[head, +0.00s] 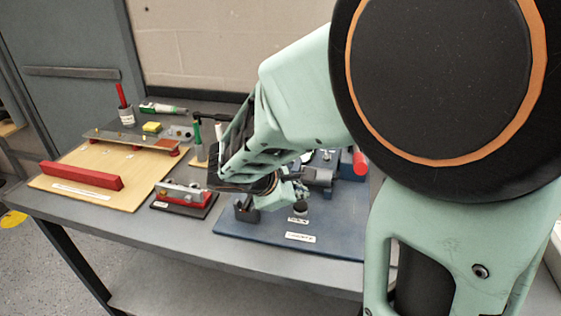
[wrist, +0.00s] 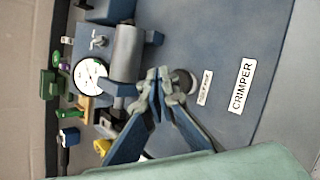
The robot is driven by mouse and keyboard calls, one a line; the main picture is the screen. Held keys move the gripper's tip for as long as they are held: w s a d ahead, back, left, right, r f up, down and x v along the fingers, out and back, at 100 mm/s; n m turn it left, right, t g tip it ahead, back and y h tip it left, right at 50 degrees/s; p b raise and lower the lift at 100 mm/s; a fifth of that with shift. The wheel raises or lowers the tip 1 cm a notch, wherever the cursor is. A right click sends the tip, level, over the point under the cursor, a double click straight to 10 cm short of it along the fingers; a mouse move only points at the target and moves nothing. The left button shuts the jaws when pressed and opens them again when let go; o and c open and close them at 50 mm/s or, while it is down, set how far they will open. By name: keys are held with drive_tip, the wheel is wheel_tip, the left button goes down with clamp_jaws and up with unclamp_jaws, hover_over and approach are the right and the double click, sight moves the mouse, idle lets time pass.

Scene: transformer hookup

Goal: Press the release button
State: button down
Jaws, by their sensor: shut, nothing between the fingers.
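The crimper is a blue base plate (head: 270,240) with several grey and blue parts on it, at the right end of the bench in the head view. A short round grey button-like part (head: 300,208) stands near its front, beside a small label I cannot read. In the wrist view this part (wrist: 189,79) shows just beyond my fingertips, partly hidden by them. My gripper (wrist: 160,82) is shut and empty, over the crimper beside this part. I cannot tell whether it touches. In the head view my arm hides much of the gripper.
A white dial gauge (wrist: 91,76) and a grey cylinder (wrist: 127,53) sit close to my fingers. A red-ended part (head: 360,162) stands at the crimper's right. A red fixture (head: 182,193) and a wooden board (head: 75,203) with a red bar (head: 82,176) lie left.

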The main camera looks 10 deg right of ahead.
sight(299, 206)
drive_tip(key=shift+r+p, duration=1.6)
drive_tip(key=shift+r, duration=0.7)
